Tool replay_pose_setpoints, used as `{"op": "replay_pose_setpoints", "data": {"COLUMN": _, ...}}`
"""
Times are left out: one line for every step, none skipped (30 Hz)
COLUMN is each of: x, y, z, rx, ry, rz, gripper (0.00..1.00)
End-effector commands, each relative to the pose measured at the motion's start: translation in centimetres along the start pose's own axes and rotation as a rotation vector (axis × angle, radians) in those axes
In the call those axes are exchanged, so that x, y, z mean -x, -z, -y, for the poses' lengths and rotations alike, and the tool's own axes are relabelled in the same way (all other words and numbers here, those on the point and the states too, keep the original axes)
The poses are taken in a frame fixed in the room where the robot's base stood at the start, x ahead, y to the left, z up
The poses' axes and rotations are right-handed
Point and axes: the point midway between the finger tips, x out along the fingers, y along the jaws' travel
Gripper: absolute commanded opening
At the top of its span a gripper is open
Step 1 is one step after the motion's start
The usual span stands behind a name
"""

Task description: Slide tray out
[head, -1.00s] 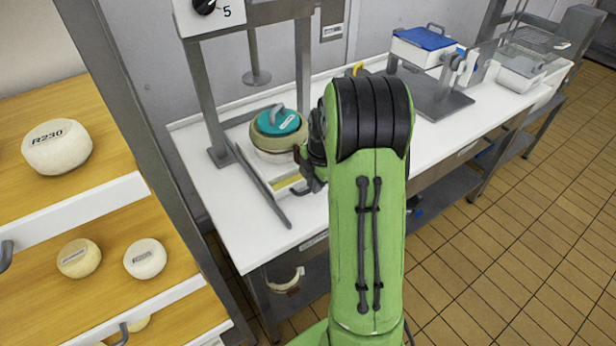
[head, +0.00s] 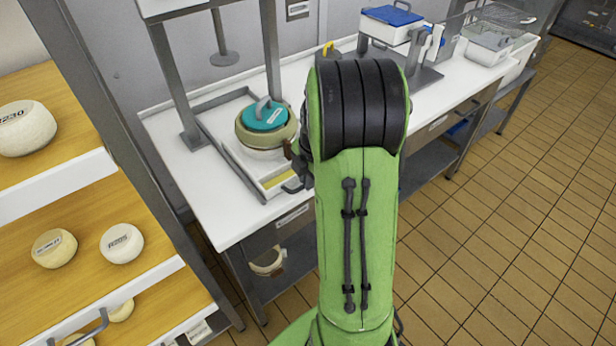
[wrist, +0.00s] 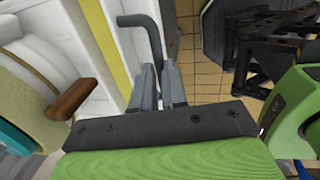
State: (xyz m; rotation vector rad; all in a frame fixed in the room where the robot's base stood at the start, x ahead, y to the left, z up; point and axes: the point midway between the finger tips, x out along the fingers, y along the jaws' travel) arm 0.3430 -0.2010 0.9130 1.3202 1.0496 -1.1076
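The tray (head: 228,158) is a shallow, light rectangular tray with a yellow strip (wrist: 112,42) at its front end. It lies on the white worktop, under the press frame. A beige mould with a teal lid (head: 265,118) stands in it. A dark bent handle (wrist: 138,20) is at the tray's front. In the wrist view my gripper (wrist: 158,80) has its fingers close together with the handle's bar between them. In the head view my green arm hides most of the gripper. The mould, with its brown side handle (wrist: 72,99), is beside my gripper at the left.
The press's grey posts (head: 168,80) rise beside the tray. Wooden shelves with cheeses (head: 122,242) stand at the left. A blue-lidded box (head: 391,24) is farther along the worktop. Open tiled floor (head: 490,230) lies at the right.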

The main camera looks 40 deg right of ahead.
Motion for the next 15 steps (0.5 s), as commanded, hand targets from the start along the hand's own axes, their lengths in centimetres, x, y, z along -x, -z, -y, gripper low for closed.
{"op": "replay_pose_setpoints", "data": {"x": 0.05, "y": 0.01, "z": -0.06, "rx": 0.001, "ry": -0.002, "rz": 0.000, "gripper": 0.18}}
{"op": "replay_pose_setpoints", "data": {"x": 0.05, "y": 0.01, "z": -0.06, "rx": 0.001, "ry": -0.002, "rz": 0.000, "gripper": 0.23}}
{"op": "replay_pose_setpoints", "data": {"x": 0.04, "y": 0.00, "z": -0.06, "rx": 0.001, "ry": -0.002, "rz": 0.000, "gripper": 0.29}}
{"op": "replay_pose_setpoints", "data": {"x": 0.04, "y": 0.00, "z": -0.06, "rx": 0.001, "ry": -0.002, "rz": 0.000, "gripper": 0.34}}
{"op": "replay_pose_setpoints", "data": {"x": 0.04, "y": 0.00, "z": -0.06, "rx": 0.001, "ry": -0.002, "rz": 0.000, "gripper": 0.38}}
{"op": "replay_pose_setpoints", "data": {"x": 0.03, "y": 0.00, "z": -0.06, "rx": 0.001, "ry": -0.001, "rz": 0.000, "gripper": 0.38}}
{"op": "replay_pose_setpoints", "data": {"x": 0.03, "y": 0.00, "z": -0.06, "rx": 0.001, "ry": -0.001, "rz": 0.000, "gripper": 0.38}}
{"op": "replay_pose_setpoints", "data": {"x": 0.03, "y": 0.00, "z": -0.05, "rx": 0.001, "ry": -0.001, "rz": 0.000, "gripper": 0.38}}
{"op": "replay_pose_setpoints", "data": {"x": 0.02, "y": 0.00, "z": -0.05, "rx": 0.000, "ry": -0.001, "rz": 0.000, "gripper": 0.38}}
{"op": "replay_pose_setpoints", "data": {"x": 0.02, "y": -0.01, "z": -0.05, "rx": 0.000, "ry": -0.001, "rz": 0.000, "gripper": 0.38}}
{"op": "replay_pose_setpoints", "data": {"x": 0.02, "y": 0.00, "z": -0.05, "rx": 0.000, "ry": -0.001, "rz": 0.000, "gripper": 0.38}}
{"op": "replay_pose_setpoints", "data": {"x": 0.04, "y": -0.01, "z": -0.05, "rx": 0.000, "ry": -0.001, "rz": 0.000, "gripper": 0.38}}
{"op": "replay_pose_setpoints", "data": {"x": 0.13, "y": -0.01, "z": -0.06, "rx": 0.000, "ry": -0.001, "rz": 0.001, "gripper": 0.38}}
{"op": "replay_pose_setpoints", "data": {"x": 0.32, "y": -0.02, "z": -0.08, "rx": 0.000, "ry": -0.002, "rz": 0.001, "gripper": 0.38}}
{"op": "replay_pose_setpoints", "data": {"x": 0.77, "y": -0.04, "z": -0.11, "rx": 0.000, "ry": -0.003, "rz": 0.002, "gripper": 0.38}}
